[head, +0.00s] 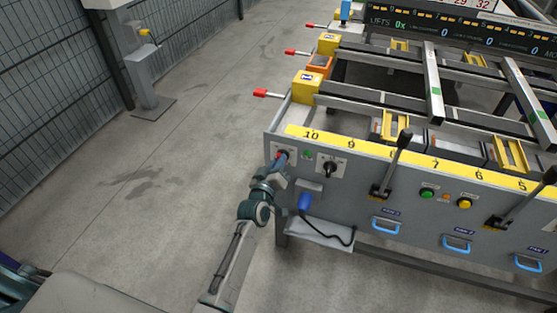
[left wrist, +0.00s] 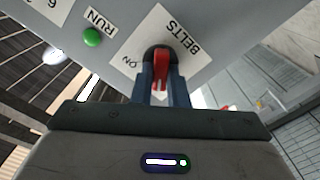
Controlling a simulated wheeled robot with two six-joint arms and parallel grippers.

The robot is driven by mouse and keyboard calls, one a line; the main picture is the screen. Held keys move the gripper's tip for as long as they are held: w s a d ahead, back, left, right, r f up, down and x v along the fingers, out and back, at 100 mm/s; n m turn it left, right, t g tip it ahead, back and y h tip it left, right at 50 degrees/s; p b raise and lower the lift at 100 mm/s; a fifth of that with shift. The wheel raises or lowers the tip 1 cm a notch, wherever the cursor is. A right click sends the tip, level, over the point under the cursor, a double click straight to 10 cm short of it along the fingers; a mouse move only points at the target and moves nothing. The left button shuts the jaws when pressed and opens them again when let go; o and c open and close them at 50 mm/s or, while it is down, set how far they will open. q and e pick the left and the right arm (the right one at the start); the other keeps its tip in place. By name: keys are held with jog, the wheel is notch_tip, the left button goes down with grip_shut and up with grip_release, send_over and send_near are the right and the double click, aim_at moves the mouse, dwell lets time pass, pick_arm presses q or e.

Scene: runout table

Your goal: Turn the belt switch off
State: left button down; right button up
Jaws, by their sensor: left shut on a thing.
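The belt switch (left wrist: 161,62) is a red handle on a dark round base, on a white plate marked BELTS, with ON readable at its left in the left wrist view. My left gripper (left wrist: 160,82) is shut on the red handle, with one blue-grey finger on each side. In the head view the gripper (head: 281,158) meets the upper left end of the grey front panel and covers most of the switch. The OFF mark cannot be made out. My right gripper is not in view.
A green RUN light or button (head: 307,155) and a black rotary knob (head: 329,169) sit just right of the switch. A blue object (head: 304,202) with a black cable is below. Black levers (head: 392,165) stick out farther right. The floor (head: 150,190) at left is clear.

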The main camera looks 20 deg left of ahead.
pick_arm(q)
jog(key=shift+n, duration=0.8)
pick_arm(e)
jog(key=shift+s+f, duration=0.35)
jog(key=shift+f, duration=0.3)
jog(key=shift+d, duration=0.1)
pick_arm(q)
jog(key=c, duration=1.4)
grip_release()
jog(key=shift+c, duration=0.2)
